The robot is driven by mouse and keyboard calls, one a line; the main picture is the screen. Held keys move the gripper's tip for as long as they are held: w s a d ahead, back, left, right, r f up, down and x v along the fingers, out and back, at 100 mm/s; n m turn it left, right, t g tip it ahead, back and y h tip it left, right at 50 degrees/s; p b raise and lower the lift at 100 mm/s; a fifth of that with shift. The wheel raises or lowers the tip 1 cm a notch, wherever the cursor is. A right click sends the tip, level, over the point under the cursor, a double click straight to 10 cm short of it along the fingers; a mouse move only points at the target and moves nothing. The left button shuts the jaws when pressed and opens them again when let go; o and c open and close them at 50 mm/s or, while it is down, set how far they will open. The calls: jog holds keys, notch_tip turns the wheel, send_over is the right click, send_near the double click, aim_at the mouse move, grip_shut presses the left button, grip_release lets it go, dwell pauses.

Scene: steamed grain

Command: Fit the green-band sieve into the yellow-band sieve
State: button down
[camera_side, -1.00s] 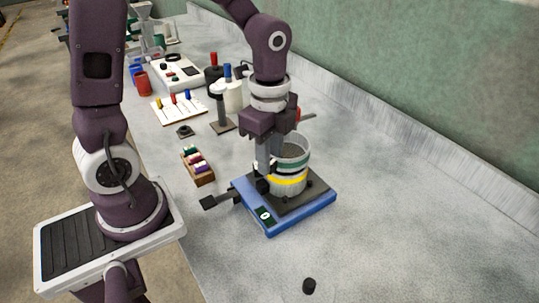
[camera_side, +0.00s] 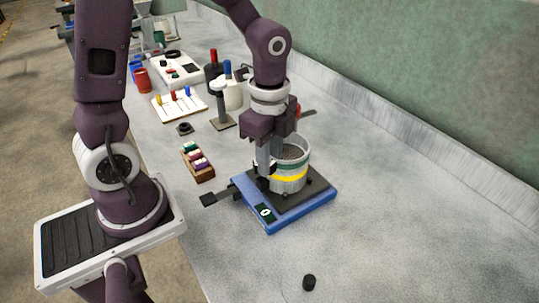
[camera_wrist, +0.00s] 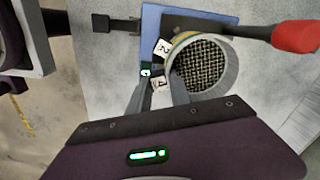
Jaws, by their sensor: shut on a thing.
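The green-band sieve (camera_side: 296,167) sits upright at the top of the yellow-band sieve (camera_side: 290,179) in the side view, its green band just above the yellow one. The wrist view looks down on the wire mesh of the green-band sieve (camera_wrist: 205,66). My gripper (camera_side: 264,174) is at the left side of the sieves, shut on the green-band sieve's wall; the fingers partly hide that side. How deep the upper sieve is seated inside the lower one is hard to tell.
The sieves stand on a blue device (camera_side: 285,219) with a dark top and a small display. A black knob (camera_side: 309,282) lies in front. A wooden box of coloured pieces (camera_side: 197,162) and a board with coloured pegs (camera_side: 180,104) are at left. The bench at right is clear.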

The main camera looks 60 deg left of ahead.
jog(key=c, duration=0.7)
grip_release()
jog(key=shift+r, duration=3.5)
